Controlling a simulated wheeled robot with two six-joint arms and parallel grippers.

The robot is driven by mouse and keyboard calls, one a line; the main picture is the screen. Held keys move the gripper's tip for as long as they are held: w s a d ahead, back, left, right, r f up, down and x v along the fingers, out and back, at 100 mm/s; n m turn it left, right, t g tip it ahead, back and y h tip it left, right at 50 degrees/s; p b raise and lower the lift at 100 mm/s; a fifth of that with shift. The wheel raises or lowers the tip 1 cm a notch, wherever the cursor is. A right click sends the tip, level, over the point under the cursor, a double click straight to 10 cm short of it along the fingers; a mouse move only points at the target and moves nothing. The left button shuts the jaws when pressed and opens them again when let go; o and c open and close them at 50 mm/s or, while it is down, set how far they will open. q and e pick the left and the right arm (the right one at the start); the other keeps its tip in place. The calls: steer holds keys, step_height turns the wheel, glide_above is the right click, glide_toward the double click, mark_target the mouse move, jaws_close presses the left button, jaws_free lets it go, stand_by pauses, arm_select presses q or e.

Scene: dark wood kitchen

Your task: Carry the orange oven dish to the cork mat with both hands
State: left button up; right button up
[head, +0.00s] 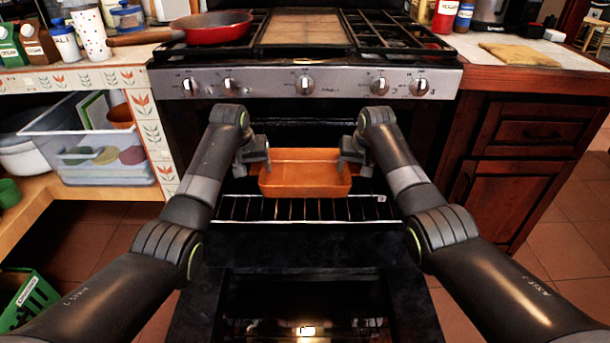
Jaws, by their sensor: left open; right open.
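The orange oven dish (305,181) sits at the oven opening, at the oven rack (300,209). My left gripper (256,162) is open at the dish's left end. My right gripper (352,160) is open at its right end. I cannot tell whether the fingers touch the dish or straddle its rim. The cork mat (520,54) is a flat tan piece on the right counter, with nothing on it.
The oven door (300,250) is folded down in front. A red pan (210,28) stands on the stove's left burners. Jars (463,16) and a dark appliance (492,12) stand behind the mat. A plastic bin (85,150) sits on the left shelf.

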arm_select(q)
steer(key=shift+w+d+f, duration=0.1)
steer(key=shift+w+f, duration=0.15)
steer(key=shift+f, duration=0.4)
arm_select(e)
steer(key=shift+w+a+f, duration=0.1)
steer(key=shift+w+f, duration=0.15)
steer(key=shift+f, duration=0.4)
arm_select(q)
jaws_close()
arm_select(e)
jaws_close()
arm_select(q)
steer(key=shift+r, duration=0.1)
arm_select(e)
steer(key=shift+r, duration=0.1)
